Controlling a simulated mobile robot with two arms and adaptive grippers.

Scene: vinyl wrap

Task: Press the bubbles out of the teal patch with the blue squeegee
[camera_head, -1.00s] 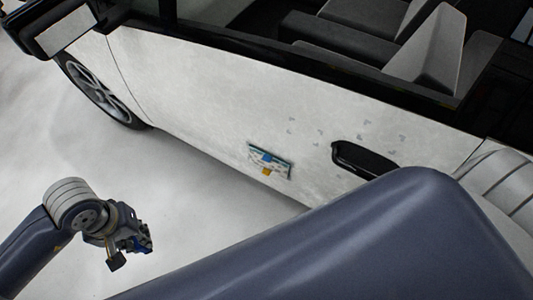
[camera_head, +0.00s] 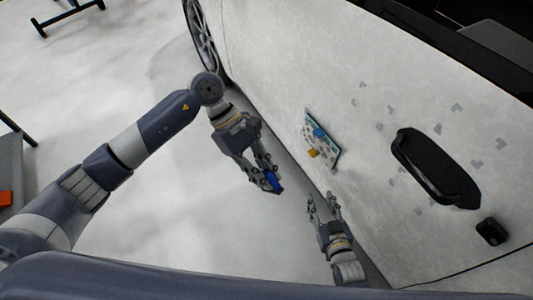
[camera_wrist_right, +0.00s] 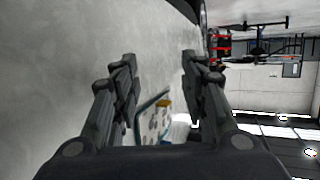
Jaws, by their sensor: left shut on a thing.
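The teal patch (camera_head: 322,140) is on the white car door. It has a blue piece of tape (camera_head: 319,132) near its top and a yellow one (camera_head: 313,153) at its lower edge, with pale spots between. My left gripper (camera_head: 271,178) is shut on the blue squeegee (camera_head: 275,183), left of the patch and apart from the door. My right gripper (camera_head: 322,200) is open and empty, below the patch near the door. In the right wrist view the patch (camera_wrist_right: 152,122) shows between the open fingers (camera_wrist_right: 158,62), partly hidden by the gripper body.
A black door handle (camera_head: 436,165) stands out to the right of the patch. Small grey marks (camera_head: 480,163) are scattered around the handle. A dark lock piece (camera_head: 492,232) sits lower right.

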